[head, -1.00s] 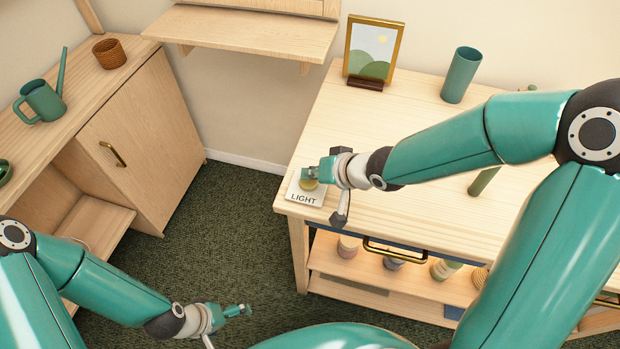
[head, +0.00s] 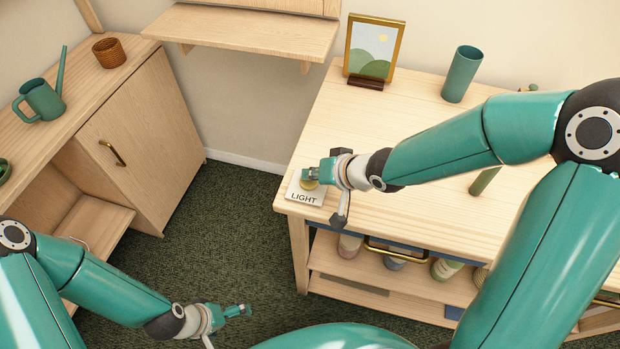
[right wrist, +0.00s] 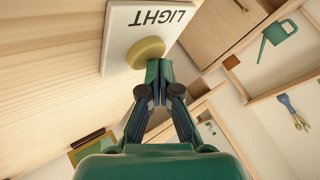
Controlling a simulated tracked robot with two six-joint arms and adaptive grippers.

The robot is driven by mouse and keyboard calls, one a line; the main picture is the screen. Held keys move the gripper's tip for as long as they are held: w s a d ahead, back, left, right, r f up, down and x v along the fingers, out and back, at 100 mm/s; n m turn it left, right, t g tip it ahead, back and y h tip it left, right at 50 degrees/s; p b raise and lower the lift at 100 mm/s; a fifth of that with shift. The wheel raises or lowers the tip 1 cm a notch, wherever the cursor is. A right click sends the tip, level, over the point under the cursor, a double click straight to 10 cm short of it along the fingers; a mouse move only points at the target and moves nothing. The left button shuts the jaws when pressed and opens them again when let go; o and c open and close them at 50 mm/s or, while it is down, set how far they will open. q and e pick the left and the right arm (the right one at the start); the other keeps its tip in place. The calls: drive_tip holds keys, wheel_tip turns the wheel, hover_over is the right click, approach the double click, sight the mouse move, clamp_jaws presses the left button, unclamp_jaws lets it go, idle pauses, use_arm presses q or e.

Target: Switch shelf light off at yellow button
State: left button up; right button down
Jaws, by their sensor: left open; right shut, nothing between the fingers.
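The yellow button (head: 310,184) sits on a white plate marked LIGHT (head: 304,197) at the near left corner of the wooden table. It shows as a round yellow knob in the right wrist view (right wrist: 146,53). My right gripper (head: 313,175) is shut and empty, with its fingertips at the button and partly covering it in the head view. In the right wrist view the fingertips (right wrist: 158,68) overlap the button's edge; I cannot tell how firmly they touch. My left gripper (head: 243,311) is open and empty, low above the carpet.
A framed picture (head: 371,48) and a green cup (head: 461,74) stand on the table (head: 410,110). Several containers sit on the shelf (head: 335,264) below. A cabinet (head: 145,140) with a watering can (head: 41,100) and woven pot (head: 109,53) stands left. A wall shelf (head: 250,30) hangs behind.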

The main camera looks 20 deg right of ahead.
sight(312, 182)
idle(0.3)
drive_tip(key=shift+r+p, duration=0.45)
drive_tip(key=shift+p, duration=0.1)
wheel_tip(312, 182, up, 6)
drive_tip(key=p, duration=0.6)
idle(0.5)
